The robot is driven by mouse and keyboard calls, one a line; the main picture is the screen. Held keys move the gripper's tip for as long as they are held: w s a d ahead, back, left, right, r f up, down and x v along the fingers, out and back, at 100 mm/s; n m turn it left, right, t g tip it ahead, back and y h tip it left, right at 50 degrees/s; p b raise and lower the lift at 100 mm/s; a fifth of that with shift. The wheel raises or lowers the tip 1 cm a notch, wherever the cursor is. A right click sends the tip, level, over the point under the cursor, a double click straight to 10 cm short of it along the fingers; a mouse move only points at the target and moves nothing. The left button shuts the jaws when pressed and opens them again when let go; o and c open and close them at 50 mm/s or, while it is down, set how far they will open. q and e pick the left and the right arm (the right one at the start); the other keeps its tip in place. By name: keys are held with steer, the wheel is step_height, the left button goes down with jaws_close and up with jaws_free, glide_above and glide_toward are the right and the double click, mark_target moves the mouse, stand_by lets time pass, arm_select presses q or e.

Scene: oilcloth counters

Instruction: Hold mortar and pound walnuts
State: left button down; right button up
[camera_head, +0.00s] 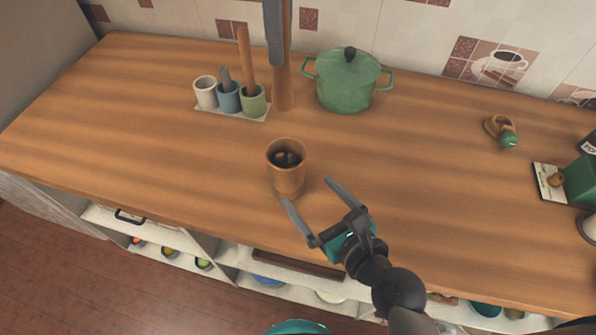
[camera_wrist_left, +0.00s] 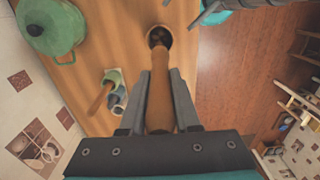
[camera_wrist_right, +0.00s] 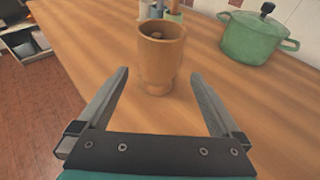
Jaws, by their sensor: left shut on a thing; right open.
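The brown wooden mortar (camera_head: 286,178) stands upright on the counter, with dark hollow and brown pieces, likely walnuts (camera_head: 287,158), inside. It also shows in the right wrist view (camera_wrist_right: 160,62) and, from above, at the top of the left wrist view. My left gripper (camera_head: 275,62) is shut on the wooden pestle (camera_head: 284,92), held roughly upright high above the counter; the left wrist view shows the pestle (camera_wrist_left: 160,90) between the fingers. My right gripper (camera_head: 309,192) is open and empty, its fingers pointing at the mortar, which lies just beyond and between the fingertips.
A green lidded pot (camera_head: 347,84) stands at the back. A rack with three cups (camera_head: 228,98), some holding utensils, is behind left of the mortar. A wooden ring-like item with a green part (camera_head: 502,130) and a white card (camera_head: 548,182) lie right. Counter around the mortar is clear.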

mark_target(280, 160)
steer(key=x, duration=1)
steer(key=shift+w+a+f, duration=0.1)
steer(key=shift+w+a, duration=0.05)
steer(key=shift+w, duration=0.05)
steer(key=c, duration=1.3)
arm_select(q)
step_height(280, 160, down, 16)
stand_by(0.7)
